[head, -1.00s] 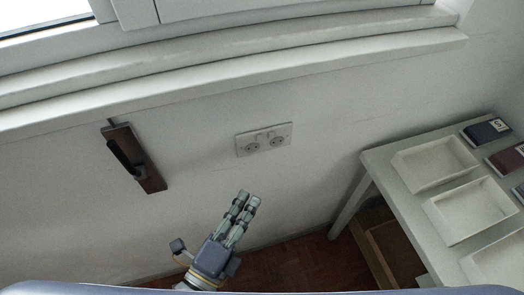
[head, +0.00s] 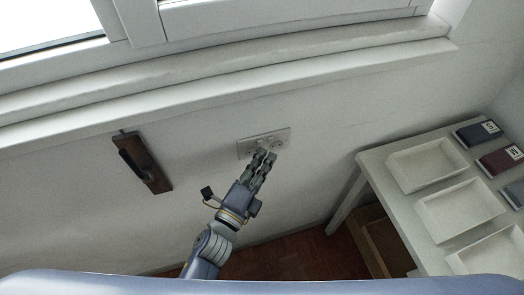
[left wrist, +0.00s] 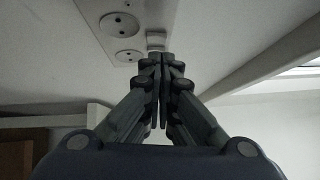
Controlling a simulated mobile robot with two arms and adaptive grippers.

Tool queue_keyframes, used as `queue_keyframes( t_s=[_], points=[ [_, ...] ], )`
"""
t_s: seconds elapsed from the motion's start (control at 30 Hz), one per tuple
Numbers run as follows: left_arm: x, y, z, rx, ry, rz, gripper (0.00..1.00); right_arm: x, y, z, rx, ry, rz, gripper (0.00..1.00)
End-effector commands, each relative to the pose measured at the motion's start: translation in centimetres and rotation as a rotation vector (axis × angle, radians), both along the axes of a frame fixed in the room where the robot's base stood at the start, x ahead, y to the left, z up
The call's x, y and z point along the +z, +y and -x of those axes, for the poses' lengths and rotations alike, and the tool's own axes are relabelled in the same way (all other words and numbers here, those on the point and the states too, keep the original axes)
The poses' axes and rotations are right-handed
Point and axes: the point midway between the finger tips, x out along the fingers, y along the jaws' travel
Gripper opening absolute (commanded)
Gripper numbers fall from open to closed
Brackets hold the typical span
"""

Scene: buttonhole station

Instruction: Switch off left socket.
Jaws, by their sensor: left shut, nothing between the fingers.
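A white double socket plate (head: 283,134) is fixed to the wall below the window sill. Its right socket (head: 277,143) shows in the head view; my fingers partly cover its left side. My left gripper (head: 266,154) is shut and empty, pointing up at the plate's lower edge. A pale rocker switch (left wrist: 156,38) stands just beyond my fingertips (left wrist: 163,60). I cannot tell whether they touch it. My right gripper is not in view.
A brown wooden board with a dark handle (head: 141,162) hangs on the wall to the left. A white table (head: 384,180) with several shallow trays (head: 427,163) and dark books (head: 477,133) stands to the right. The wall between is clear.

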Motion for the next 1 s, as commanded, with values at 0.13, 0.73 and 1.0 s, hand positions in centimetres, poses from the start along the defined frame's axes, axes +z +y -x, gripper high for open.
queue_keyframes(
  t_s=[0.13, 0.73, 1.0],
  points=[
    [0.1, 0.3, -0.9, 0.000, 0.000, -0.001, 0.00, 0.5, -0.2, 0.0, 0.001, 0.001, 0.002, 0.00],
    [1.3, 0.7, -2.0, 0.001, -0.002, -0.001, 0.00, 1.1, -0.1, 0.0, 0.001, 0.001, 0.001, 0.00],
    [1.4, 0.8, -2.1, 0.004, -0.005, 0.000, 0.00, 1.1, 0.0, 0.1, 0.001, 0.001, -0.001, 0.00]
  ],
)
